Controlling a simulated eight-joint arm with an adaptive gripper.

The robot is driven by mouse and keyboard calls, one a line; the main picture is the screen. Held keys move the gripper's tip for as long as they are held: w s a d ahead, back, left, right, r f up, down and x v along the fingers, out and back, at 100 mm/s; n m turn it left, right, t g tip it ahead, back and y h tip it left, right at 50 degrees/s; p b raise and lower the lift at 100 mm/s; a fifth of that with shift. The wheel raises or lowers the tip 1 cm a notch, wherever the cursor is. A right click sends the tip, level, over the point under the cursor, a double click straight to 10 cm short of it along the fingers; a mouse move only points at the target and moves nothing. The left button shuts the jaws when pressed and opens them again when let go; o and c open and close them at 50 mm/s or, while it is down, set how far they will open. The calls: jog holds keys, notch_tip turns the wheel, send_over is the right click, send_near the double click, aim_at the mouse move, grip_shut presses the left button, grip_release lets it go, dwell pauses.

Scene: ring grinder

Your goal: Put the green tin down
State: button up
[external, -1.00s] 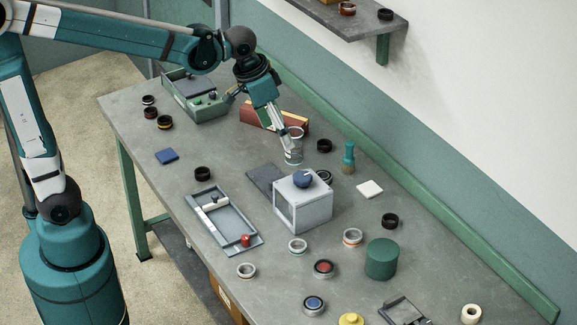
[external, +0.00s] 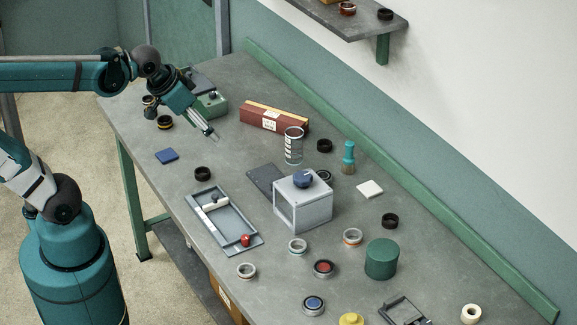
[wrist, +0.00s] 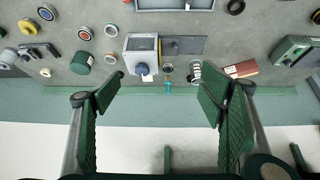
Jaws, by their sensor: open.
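The green tin (external: 381,259), a dark green cylinder, stands upright on the grey workbench (external: 345,215) right of the middle in the external view. It also shows at the left of the wrist view (wrist: 80,63). My gripper (external: 213,137) is open and empty over the far left part of the bench, well away from the tin. In the wrist view my gripper's fingers (wrist: 160,92) are spread wide with nothing between them.
A clear ringed cylinder (external: 293,146) stands beside a red-brown box (external: 272,116). A grey box with a blue knob (external: 302,203) stands between my gripper and the tin. A shallow tray (external: 225,220) and several rings lie around. A wall shelf (external: 350,18) hangs above.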

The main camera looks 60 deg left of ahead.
jog(key=shift+t, duration=0.4)
jog(key=shift+s+a+f, duration=0.35)
jog(key=shift+s+a, duration=0.05)
jog(key=shift+s, duration=0.35)
jog(key=shift+s+a+f, duration=0.4)
jog(key=shift+s+a, duration=0.05)
jog(key=shift+s, duration=0.3)
jog(key=shift+s+a+f, duration=0.35)
jog(key=shift+s+a, duration=0.05)
jog(key=shift+s, duration=0.35)
notch_tip(320, 180, down, 23)
jog(key=b, duration=2.3)
dwell(2.1)
